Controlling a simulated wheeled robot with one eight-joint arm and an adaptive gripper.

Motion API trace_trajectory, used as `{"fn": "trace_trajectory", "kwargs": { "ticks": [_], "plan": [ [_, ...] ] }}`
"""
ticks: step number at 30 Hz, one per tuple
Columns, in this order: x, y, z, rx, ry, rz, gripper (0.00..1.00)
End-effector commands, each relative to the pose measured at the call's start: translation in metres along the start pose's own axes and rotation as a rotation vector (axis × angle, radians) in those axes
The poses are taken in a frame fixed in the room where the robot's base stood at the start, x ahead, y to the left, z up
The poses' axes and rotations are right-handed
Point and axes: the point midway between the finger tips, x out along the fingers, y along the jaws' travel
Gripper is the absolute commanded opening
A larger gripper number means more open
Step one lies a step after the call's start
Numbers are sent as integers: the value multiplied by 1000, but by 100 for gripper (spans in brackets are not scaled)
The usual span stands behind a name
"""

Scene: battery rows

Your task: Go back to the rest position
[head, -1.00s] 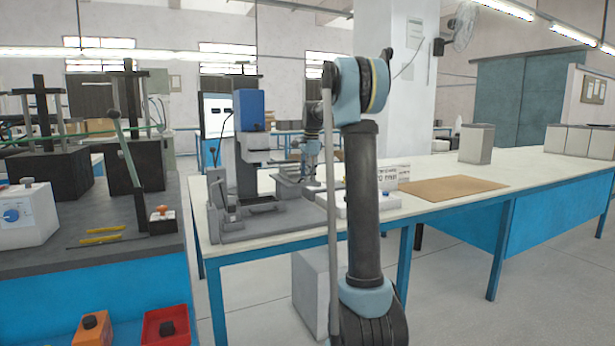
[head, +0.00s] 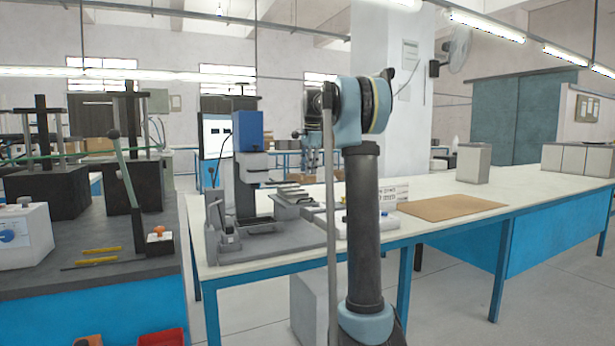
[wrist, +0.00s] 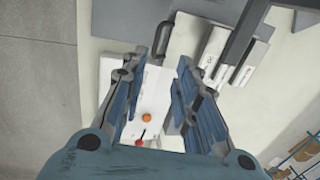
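My gripper (wrist: 160,65) shows in the wrist view with its two dark blue-grey fingers spread apart. Nothing is held between them. It points down over the bench, and a white box (wrist: 151,98) with an orange button and a red one shows beyond the gap, lower down. In the head view my arm rises in front of the bench, bends at the top and hides most of the gripper.
The pale bench (head: 270,253) carries a blue-topped press (head: 249,130), several flat grey pieces (head: 292,196), a brown mat (head: 452,207) and a grey box (head: 473,163). A dark-topped bench (head: 100,285) stands left, with a gap between.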

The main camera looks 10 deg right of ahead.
Motion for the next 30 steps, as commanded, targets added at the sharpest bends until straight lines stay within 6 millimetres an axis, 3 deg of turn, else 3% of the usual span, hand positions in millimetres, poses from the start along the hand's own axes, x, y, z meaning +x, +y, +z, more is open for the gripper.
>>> {"fn": "trace_trajectory", "kwargs": {
  "ticks": [10, 14, 22, 30],
  "plan": [
    [-1, 2, 0, -3, 0, 0, 28],
    [-1, 16, 4, -35, 2, 0, 28],
    [2, 91, 25, -212, 11, 0, 28],
    [20, 176, 48, -408, 22, 2, 28]
  ]
}}
